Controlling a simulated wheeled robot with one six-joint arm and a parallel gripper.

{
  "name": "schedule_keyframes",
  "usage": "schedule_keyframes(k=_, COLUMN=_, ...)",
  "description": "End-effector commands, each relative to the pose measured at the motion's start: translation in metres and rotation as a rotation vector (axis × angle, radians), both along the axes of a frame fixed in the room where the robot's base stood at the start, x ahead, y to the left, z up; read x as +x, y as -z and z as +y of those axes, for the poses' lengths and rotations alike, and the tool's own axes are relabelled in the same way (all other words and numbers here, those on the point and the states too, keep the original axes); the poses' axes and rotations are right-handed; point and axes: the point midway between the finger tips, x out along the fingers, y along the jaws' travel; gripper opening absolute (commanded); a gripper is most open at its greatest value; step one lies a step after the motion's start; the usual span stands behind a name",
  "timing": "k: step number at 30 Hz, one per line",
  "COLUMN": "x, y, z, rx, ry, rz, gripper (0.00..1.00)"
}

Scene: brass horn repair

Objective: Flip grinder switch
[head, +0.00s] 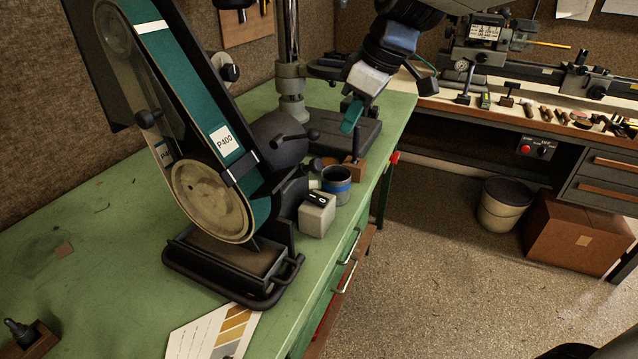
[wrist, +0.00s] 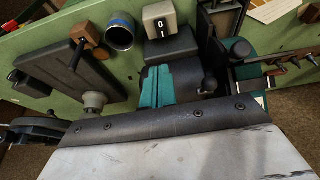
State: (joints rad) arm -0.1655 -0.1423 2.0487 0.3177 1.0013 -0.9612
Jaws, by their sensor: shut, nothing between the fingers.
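The grinder (head: 222,180) is a tall belt machine with a teal belt marked P400, standing on the green bench. Its switch is a black rocker (head: 316,198) on a small pale grey box (head: 317,218) beside the grinder base. In the wrist view the rocker (wrist: 160,26) shows "0" and "I" marks on the box at top centre. My gripper (head: 351,118) has teal fingers, shut and empty. It hangs above and behind the switch box, apart from it. In the wrist view the shut fingers (wrist: 156,88) point up toward the box.
A metal cup with a blue band (head: 337,184) stands close to the box. A sample card (head: 212,333) lies at the bench's front edge.

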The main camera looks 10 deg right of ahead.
Motion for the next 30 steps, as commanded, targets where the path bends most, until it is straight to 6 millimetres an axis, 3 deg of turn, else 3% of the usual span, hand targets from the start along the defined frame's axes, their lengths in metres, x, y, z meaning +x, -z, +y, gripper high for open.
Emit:
schedule_keyframes(k=18, x=0.026, y=0.126, z=0.04, rx=-0.001, ry=-0.001, rz=0.006, gripper=0.0)
schedule_keyframes(k=24, x=0.032, y=0.153, z=0.049, rx=-0.001, ry=-0.001, rz=0.003, gripper=0.0)
schedule_keyframes(k=30, x=0.034, y=0.163, z=0.052, rx=0.0, ry=0.0, rz=0.001, gripper=0.0)
